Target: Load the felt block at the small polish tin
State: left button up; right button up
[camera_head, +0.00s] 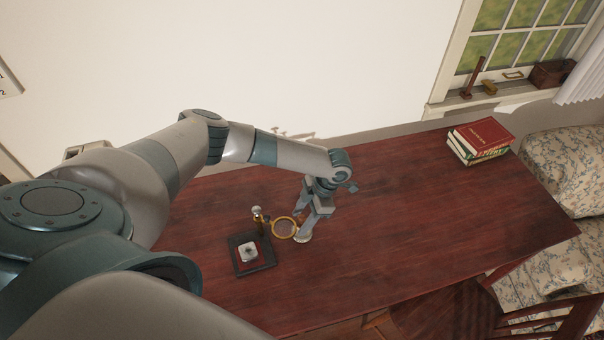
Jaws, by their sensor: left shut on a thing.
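My left gripper (302,222) reaches down over the middle of the desk. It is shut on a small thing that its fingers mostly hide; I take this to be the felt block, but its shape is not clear. A small pale round thing (304,238), perhaps the polish tin, shows right at the lower fingertip. I cannot tell whether what I hold touches it. My right gripper is not in view.
A brass-rimmed magnifying ring (285,228) stands close left of the gripper, by a silver-topped post (257,214). A dark square tray (239,268) holds a pale piece. Books (480,138) are stacked at the back right.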

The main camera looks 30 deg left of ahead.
aim_at(299, 217)
pick_arm(q)
jog(key=shift+r, duration=1.75)
jog(key=shift+r, duration=0.1)
jog(key=shift+r, duration=0.1)
